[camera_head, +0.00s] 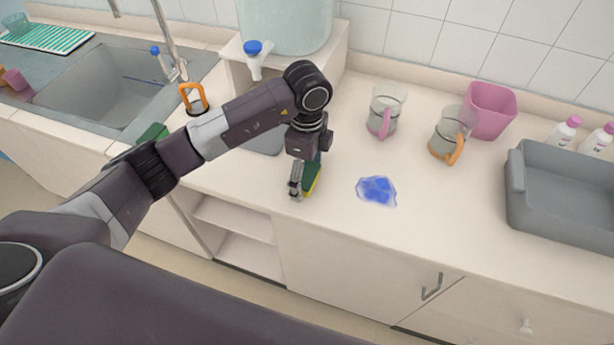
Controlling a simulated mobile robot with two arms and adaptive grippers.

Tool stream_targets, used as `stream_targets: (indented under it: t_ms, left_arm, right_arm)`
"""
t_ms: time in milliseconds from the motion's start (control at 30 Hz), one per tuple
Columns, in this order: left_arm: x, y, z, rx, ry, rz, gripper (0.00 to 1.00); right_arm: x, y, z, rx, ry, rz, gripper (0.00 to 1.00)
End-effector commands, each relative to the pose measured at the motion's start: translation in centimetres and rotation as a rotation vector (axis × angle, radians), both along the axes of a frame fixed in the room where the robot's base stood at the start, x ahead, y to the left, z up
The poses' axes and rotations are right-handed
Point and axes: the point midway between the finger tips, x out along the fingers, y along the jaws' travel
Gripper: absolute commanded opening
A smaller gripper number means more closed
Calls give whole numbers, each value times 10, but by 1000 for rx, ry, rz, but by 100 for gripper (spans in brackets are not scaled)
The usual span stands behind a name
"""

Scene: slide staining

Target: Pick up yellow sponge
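The sponge (313,181), dark green with a yellow edge, is on or just above the counter near its front edge. My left gripper (304,182) is right at the sponge, pointing down. One finger shows along the sponge's left side. The other finger is mostly hidden, so I cannot tell whether the gripper is closed on the sponge or only around it. The sponge's far end is hidden by the gripper. My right gripper is not in view.
A blue stain (377,191) lies right of the sponge. Two glass mugs (384,113) (449,137), a pink cup (490,110) and a grey bin (566,190) stand farther right. A sink (100,88) is at the left. The counter around the stain is clear.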

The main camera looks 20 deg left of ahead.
Motion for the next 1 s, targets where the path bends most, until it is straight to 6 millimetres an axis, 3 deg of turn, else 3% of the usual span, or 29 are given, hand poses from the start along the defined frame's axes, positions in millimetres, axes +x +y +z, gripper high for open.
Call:
stream_targets:
  t_ms: [33, 267, 733, 867, 1000]
  left_arm:
    - [0, 0, 0, 0, 0, 0, 75]
    - [0, 0, 0, -1, 0, 0, 50]
    - [1, -1, 8, -2, -2, -1, 50]
    - [1, -1, 24, -1, -5, -1, 50]
    - [2, -1, 56, -3, -8, -2, 50]
  right_arm:
    - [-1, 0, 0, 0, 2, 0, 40]
    - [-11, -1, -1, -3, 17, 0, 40]
    - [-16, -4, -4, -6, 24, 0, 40]
    - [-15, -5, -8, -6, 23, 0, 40]
    - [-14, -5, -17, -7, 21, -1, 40]
